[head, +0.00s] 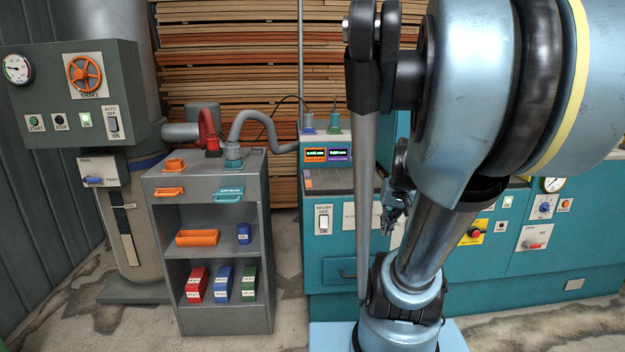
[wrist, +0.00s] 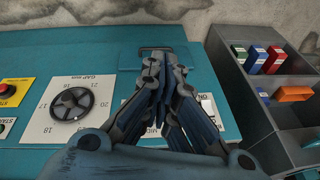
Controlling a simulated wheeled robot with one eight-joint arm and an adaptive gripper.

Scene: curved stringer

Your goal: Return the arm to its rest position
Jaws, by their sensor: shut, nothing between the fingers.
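My gripper (head: 393,208) shows small in the head view, partly hidden behind my blue arm, in front of the teal machine (head: 470,262). In the wrist view my gripper (wrist: 165,62) points at the machine's teal front panel (wrist: 60,50), with its fingers together and nothing between them. Its tips appear over a dark drawer handle (wrist: 178,49); I cannot tell whether they touch it. My arm is bent, its large blue links filling the right of the head view.
A grey shelf cart (head: 208,325) with colored boxes stands left of the machine. A grey control box (head: 75,97) with an orange handwheel (head: 84,73) is farther left. In the wrist view a black dial (wrist: 73,104) lies left of my gripper. Concrete floor shows in front.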

